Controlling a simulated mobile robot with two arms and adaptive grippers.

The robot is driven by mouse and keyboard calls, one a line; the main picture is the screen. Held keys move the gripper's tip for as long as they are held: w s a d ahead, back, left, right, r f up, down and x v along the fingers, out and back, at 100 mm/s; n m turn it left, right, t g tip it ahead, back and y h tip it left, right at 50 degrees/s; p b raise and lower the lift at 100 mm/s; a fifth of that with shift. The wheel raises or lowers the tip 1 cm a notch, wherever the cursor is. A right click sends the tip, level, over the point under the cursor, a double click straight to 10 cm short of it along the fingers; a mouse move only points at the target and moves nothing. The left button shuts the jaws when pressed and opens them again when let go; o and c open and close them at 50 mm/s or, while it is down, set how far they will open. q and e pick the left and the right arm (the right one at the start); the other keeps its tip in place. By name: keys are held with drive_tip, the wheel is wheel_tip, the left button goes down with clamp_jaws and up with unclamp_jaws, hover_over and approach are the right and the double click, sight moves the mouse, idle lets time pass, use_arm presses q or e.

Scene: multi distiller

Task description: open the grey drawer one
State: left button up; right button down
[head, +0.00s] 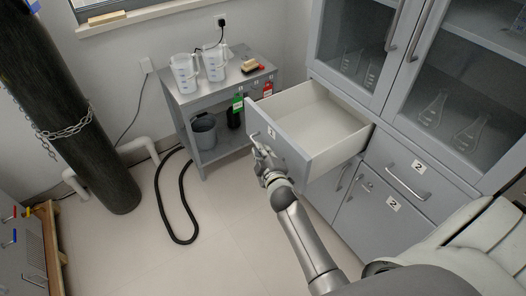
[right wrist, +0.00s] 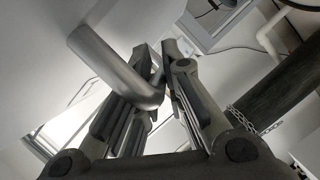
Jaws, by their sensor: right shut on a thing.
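The grey drawer one (head: 284,150) is pulled well out of the cabinet, and its pale inside is empty. Its front carries a small white label that reads 1. My right gripper (head: 262,160) is at the drawer's front, low on its left part. In the right wrist view my right gripper (right wrist: 158,85) is shut on the drawer's metal handle (right wrist: 110,62), which passes between its fingers. The handle is mostly hidden by the gripper in the head view. My left gripper is not in view.
A grey trolley (head: 222,92) with measuring jugs stands left of the drawer. A second drawer (head: 395,170) labelled 2 is shut. A glass-fronted cupboard (head: 455,75) holds flasks. A black hose (head: 172,222) lies on the floor. A dark cylinder (head: 75,120) stands at the left.

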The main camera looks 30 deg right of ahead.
drive_tip(key=c, duration=1.8)
unclamp_jaws()
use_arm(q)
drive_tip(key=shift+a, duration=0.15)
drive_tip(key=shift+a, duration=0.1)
use_arm(e)
drive_tip(key=shift+s, duration=0.1)
drive_tip(key=v, duration=1.2)
drive_tip(key=shift+r, duration=0.1)
drive_tip(key=shift+d, duration=0.1)
